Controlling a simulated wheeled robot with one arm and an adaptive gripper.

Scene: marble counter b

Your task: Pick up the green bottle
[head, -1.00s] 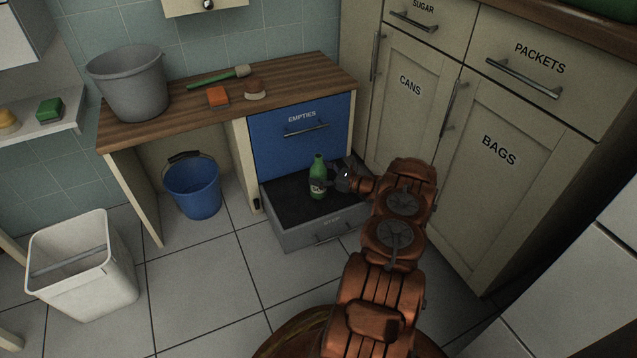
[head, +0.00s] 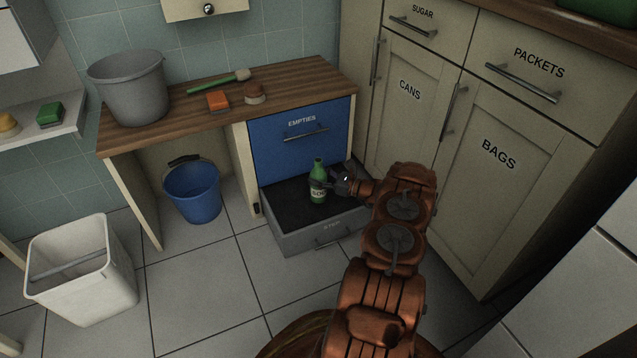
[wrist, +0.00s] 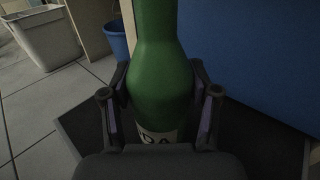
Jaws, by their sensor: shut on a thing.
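In the wrist view the bottle (wrist: 160,70) fills the middle, between the two fingers of my gripper (wrist: 160,112). The fingers are shut on the bottle's sides, just above the label. The bottle's lower end is hidden behind my gripper in the wrist view.
The blue EMPTIES drawer front (head: 290,150) rises just behind the bottle. Cream cupboards (head: 400,130) stand close on the right. A blue bucket (head: 193,192) and a white bin (head: 82,275) are on the floor to the left. Open tiled floor lies in front.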

